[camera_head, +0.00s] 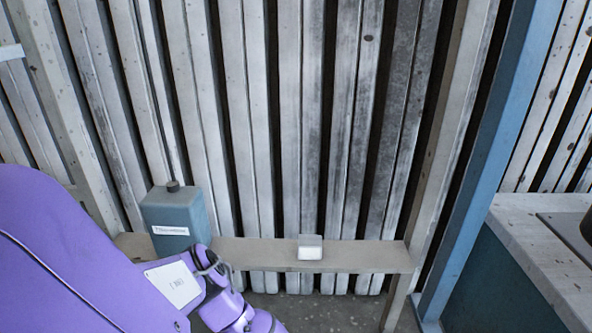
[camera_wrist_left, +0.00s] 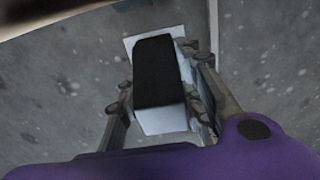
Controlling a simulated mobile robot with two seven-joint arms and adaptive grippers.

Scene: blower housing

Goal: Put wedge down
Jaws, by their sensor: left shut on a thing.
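The wedge (camera_wrist_left: 158,85) shows in the left wrist view as a block with a black upper face and pale grey sides. My left gripper (camera_wrist_left: 163,105) is shut on it, with a finger on each side. Speckled grey floor shows behind and around it. In the head view my purple left arm comes in from the left and ends at the bottom edge; its fingertips and the wedge are hidden or out of frame there. My right gripper is in neither view.
A narrow ledge (camera_head: 365,257) runs along the slatted wall. A small pale block (camera_head: 310,247) sits on it, and a blue-grey box (camera_head: 177,217) stands at its left. A worktop (camera_head: 540,245) is at the right. Ledge space is clear beside the block.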

